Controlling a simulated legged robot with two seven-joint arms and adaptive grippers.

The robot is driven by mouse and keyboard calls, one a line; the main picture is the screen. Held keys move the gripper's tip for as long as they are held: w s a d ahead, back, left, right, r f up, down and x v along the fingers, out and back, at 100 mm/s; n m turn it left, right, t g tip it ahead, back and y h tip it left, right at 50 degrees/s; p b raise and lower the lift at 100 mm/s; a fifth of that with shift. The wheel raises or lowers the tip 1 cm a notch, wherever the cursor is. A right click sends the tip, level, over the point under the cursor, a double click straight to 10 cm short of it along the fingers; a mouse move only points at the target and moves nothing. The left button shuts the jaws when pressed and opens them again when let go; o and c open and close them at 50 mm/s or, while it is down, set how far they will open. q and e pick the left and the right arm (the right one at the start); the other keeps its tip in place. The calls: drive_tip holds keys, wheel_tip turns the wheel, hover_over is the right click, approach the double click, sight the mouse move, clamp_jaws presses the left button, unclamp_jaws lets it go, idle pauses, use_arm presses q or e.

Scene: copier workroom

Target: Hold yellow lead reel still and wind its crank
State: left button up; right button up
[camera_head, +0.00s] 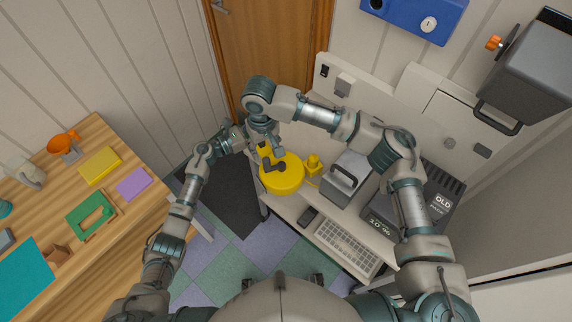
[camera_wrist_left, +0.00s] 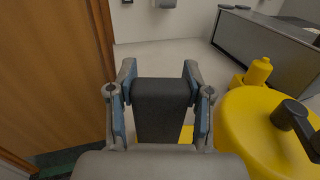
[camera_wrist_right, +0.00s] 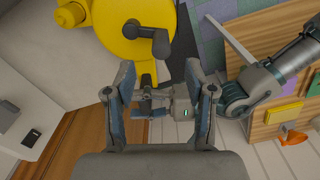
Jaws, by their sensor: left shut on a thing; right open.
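The yellow lead reel (camera_head: 287,180) lies on the light worktop near its left end. Its dark crank (camera_head: 275,165) is on top and also shows in the right wrist view (camera_wrist_right: 150,38). My left gripper (camera_wrist_left: 160,75) is shut on a dark grey block (camera_wrist_left: 160,108), seemingly the reel's grip, beside the yellow body; a bit of yellow shows under it. My right gripper (camera_wrist_right: 160,80) is open and empty above the reel's edge, short of the crank. In the head view the right wrist (camera_head: 264,125) partly hides the left fingers.
A wooden door (camera_head: 265,50) stands behind. A wooden table (camera_head: 100,137) with coloured items is at left.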

sight(266, 158)
wheel_tip(266, 158, down, 8)
drive_tip(key=shift+f, duration=0.25)
clamp_jaws()
idle(0.3)
